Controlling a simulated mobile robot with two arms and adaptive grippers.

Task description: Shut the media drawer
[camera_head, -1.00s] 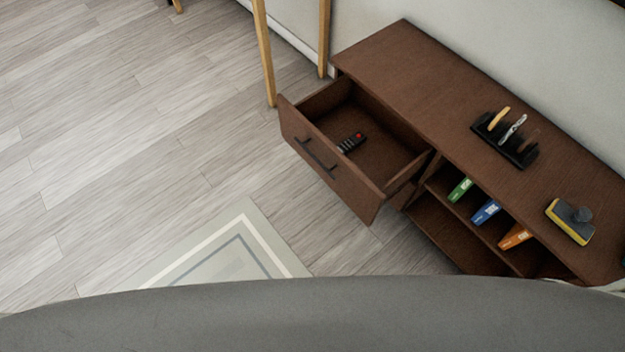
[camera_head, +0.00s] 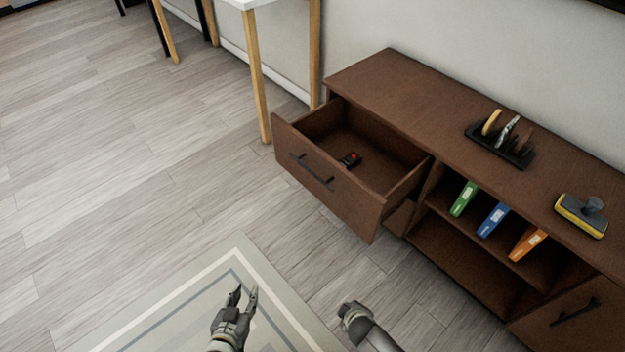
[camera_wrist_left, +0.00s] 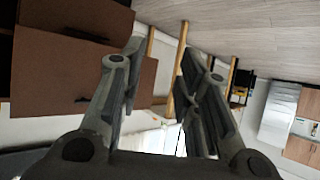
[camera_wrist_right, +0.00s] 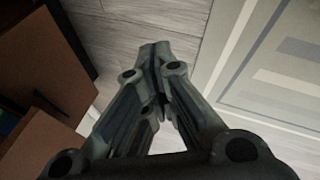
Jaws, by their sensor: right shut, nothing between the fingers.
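The media drawer (camera_head: 330,181) is pulled out of the left end of a dark brown cabinet (camera_head: 400,85), with a black bar handle (camera_head: 312,171) on its front. A black remote with a red button (camera_head: 350,160) lies inside. My left gripper (camera_head: 243,291) is open and empty, in front of and below the drawer, apart from it. Its fingers are spread in the left wrist view (camera_wrist_left: 158,70), with brown cabinetry behind at left. My right gripper (camera_head: 350,312) is to its right, also apart from the drawer. The right wrist view shows its fingertips (camera_wrist_right: 157,55) together, holding nothing.
Green, blue and orange binders (camera_head: 495,219) stand in the open shelf right of the drawer. A black rack (camera_head: 500,147) and a yellow-edged brush (camera_head: 582,214) are on the cabinet top. A wooden-legged table (camera_head: 258,75) stands at left. The rug (camera_head: 190,310) and floor before the drawer are clear.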

